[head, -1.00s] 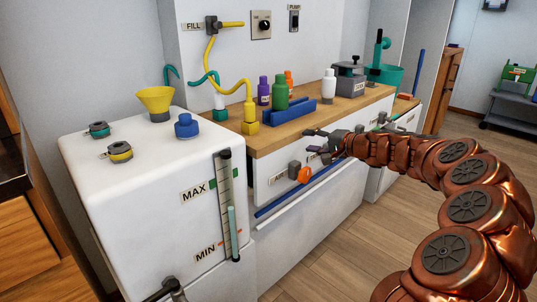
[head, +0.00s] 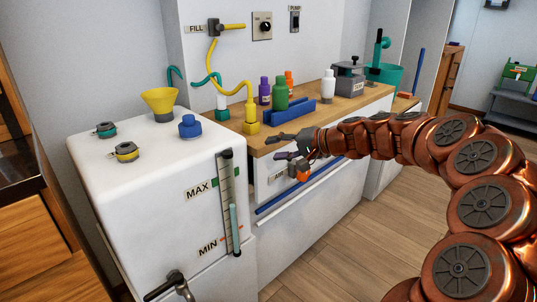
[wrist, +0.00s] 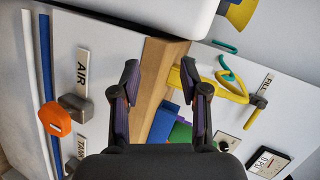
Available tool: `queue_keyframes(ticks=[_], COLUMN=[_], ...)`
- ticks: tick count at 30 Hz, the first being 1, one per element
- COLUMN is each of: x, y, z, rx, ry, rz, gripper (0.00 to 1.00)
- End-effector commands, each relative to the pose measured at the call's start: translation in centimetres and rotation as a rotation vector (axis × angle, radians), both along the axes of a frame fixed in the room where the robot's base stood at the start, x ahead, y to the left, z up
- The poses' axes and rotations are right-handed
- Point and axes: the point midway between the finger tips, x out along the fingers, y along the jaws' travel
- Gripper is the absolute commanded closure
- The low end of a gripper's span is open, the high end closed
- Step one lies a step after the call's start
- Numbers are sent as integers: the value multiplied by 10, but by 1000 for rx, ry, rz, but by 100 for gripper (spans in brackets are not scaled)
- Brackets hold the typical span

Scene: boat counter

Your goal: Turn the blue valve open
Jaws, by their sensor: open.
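In the wrist view, a small blue piece (wrist: 70,167) shows at the lower left beside the TANK label (wrist: 82,148). It is mostly cut off or hidden, and I cannot tell for sure that it is the blue valve. In the head view my arm hides that part of the front panel. My gripper (head: 279,147) is open and empty, in front of the counter edge and above the orange valve (head: 302,175). In the wrist view my gripper (wrist: 164,82) has its two fingers apart, with the wooden counter edge between them. The orange valve is left of the fingers, by the AIR label.
A blue rail (head: 283,198) runs low along the panel. The white tank (head: 120,180) stands left, with a blue fitting (head: 190,127) and yellow funnel (head: 158,102) on top. Bottles and a blue tray (head: 290,112) stand on the counter. The floor at right is clear.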

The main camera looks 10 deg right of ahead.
Motion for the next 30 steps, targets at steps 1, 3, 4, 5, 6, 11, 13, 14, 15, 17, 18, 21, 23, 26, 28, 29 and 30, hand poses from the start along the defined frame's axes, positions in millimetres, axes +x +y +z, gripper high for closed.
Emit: queue_keyframes(ticks=[1, 3, 4, 5, 6, 11, 13, 14, 15, 17, 18, 21, 23, 26, 28, 29, 30], x=[-5, -11, -13, -15, -19, -28, -31, -32, -33, -34, -34, -34, -34, -34, -37, -40, -46], y=[7, 14, 17, 20, 24, 34, 37, 37, 38, 39, 39, 39, 39, 39, 42, 45, 51], z=[3, 4, 4, 5, 5, 7, 7, 7, 7, 7, 7, 6, 6, 6, 6, 5, 4], rx=[-10, -21, -25, -30, -37, -56, -61, -63, -65, -67, -67, -68, -67, -67, -72, -77, -89], ry=[4, 11, 13, 15, 19, 28, 31, 32, 34, 34, 35, 36, 35, 35, 38, 41, 47], rz=[16, 35, 44, 51, 60, 88, 96, 98, 101, 103, 104, 105, 105, 105, 112, 121, 138], gripper=[56, 56, 56, 56, 56, 56, 56, 56, 56, 56, 56, 56, 56, 59, 66, 69, 73])
